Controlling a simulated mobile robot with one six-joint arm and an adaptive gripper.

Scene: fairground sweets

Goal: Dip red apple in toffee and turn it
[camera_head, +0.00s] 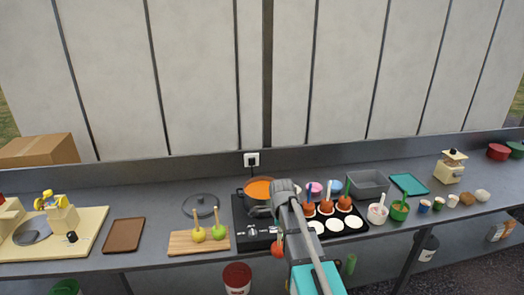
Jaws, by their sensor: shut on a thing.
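The toffee pan (259,188) stands on the black hob (249,236) and holds glossy orange toffee. My arm reaches up over the counter and partly covers the pan's right side. My gripper (279,230) is at the hob's right front, largely hidden by my arm. It is shut, with a red apple (276,248) hanging just below it, near the counter's front edge. The apple is apart from the toffee, in front of the pan. The stick and the exact grip are too small to make out.
Several coated apples stand on a black tray with white rounds (354,222) right of my arm. Tubs (377,214) and a grey bin (369,184) fill the right.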

